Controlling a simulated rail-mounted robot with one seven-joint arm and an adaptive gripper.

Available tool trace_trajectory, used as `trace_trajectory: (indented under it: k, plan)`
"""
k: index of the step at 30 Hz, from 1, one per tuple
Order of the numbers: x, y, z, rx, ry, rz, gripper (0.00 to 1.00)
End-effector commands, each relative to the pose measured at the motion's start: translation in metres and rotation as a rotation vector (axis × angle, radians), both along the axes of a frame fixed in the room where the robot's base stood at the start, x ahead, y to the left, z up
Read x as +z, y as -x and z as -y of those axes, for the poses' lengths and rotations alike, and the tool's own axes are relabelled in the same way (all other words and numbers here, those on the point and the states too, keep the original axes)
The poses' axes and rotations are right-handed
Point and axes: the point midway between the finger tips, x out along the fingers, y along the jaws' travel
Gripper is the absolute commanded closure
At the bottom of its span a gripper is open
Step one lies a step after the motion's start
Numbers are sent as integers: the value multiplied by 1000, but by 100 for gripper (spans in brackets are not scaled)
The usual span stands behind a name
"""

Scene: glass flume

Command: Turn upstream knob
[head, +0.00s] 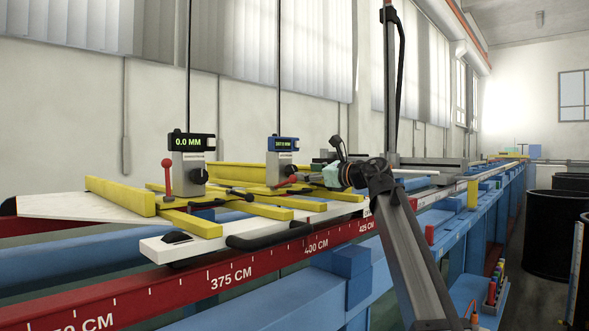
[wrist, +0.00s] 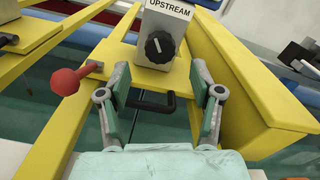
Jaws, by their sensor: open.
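In the wrist view, the black upstream knob (wrist: 160,45) with a pale pointer mark is on a grey box (wrist: 165,20) labelled UPSTREAM. My gripper (wrist: 160,72) is open, its teal fingers spread left and right below the knob, with nothing between them touching it that I can see. In the head view, two gauges stand on the carriage, the left one (head: 188,160) reading 0.0 MM. My gripper (head: 330,176) is just right of the right one (head: 281,158). That gauge's label is not readable there, and its knob is not clearly visible.
A red ball lever (wrist: 66,81) is left of the knob, and a black handle (wrist: 150,103) lies between my fingers' span. A tall yellow beam (wrist: 235,80) runs close to the right finger. The red rail (head: 265,262) runs in front of the carriage.

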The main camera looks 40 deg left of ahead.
Motion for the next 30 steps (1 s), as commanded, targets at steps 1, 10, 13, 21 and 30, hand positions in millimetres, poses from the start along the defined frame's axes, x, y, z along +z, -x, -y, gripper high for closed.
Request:
trace_trajectory:
  k: [1, 10, 13, 21, 30]
  plan:
    - [2, -2, -12, 2, 2, -1, 35]
    - [1, -3, -52, 1, 0, -1, 35]
    - [0, -3, -58, 1, 0, -1, 35]
    - [-1, -3, -60, 0, 0, -1, 35]
    - [0, -3, -60, 0, 0, -1, 95]
